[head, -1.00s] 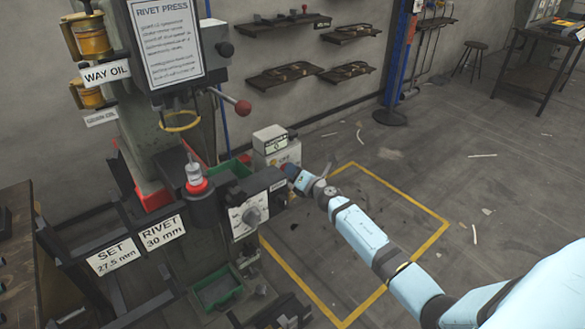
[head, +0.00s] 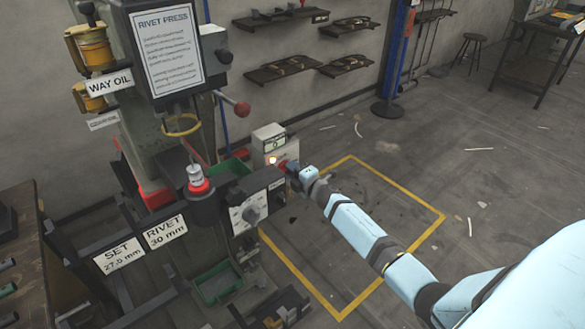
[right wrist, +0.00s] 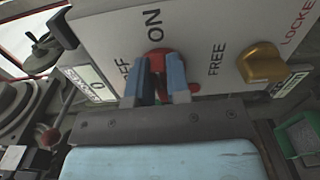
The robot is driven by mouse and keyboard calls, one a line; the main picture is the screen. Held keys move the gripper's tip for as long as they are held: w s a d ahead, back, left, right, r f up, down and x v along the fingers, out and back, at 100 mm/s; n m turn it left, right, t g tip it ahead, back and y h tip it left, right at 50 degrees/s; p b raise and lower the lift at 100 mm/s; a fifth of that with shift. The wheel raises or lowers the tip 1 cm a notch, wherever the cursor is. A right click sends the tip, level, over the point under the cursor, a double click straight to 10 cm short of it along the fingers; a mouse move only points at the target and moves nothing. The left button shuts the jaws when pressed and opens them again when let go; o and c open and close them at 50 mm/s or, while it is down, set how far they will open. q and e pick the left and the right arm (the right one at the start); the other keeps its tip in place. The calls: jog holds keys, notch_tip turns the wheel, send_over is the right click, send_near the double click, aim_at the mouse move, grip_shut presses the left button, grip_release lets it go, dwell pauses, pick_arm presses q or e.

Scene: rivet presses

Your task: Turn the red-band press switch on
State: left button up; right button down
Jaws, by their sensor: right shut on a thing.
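The rivet press (head: 150,130) stands at the left in the head view, with red trim near its base. Beside it is a pale control box (head: 268,139). In the right wrist view its white panel (right wrist: 200,32) reads OFF, ON, FREE and LOCKED. The red switch knob (right wrist: 157,57) lies between the blue fingers of my right gripper (right wrist: 162,84), which is shut on it. The fingers hide part of the knob, so its exact setting is unclear. A small lamp (head: 272,160) glows on the box front in the head view. My left gripper is out of view.
A yellow knob (right wrist: 262,63) sits right of the switch by FREE and LOCKED. A grey dial box (head: 257,203) and a green tray (head: 217,287) stand in front of the press. The yellow-marked floor area (head: 350,157) is mostly clear beneath my right arm.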

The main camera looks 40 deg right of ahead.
jog(key=shift+m, duration=0.3)
jog(key=c, duration=1.1)
grip_release()
pick_arm(q)
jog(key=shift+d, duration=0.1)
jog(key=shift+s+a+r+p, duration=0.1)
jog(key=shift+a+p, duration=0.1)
jog(key=shift+p, duration=0.65)
pick_arm(e)
jog(key=s, duration=0.9)
jog(key=s+d, duration=0.1)
jog(key=s, duration=0.3)
jog(key=shift+s+d, duration=0.1)
jog(key=shift+s, duration=0.3)
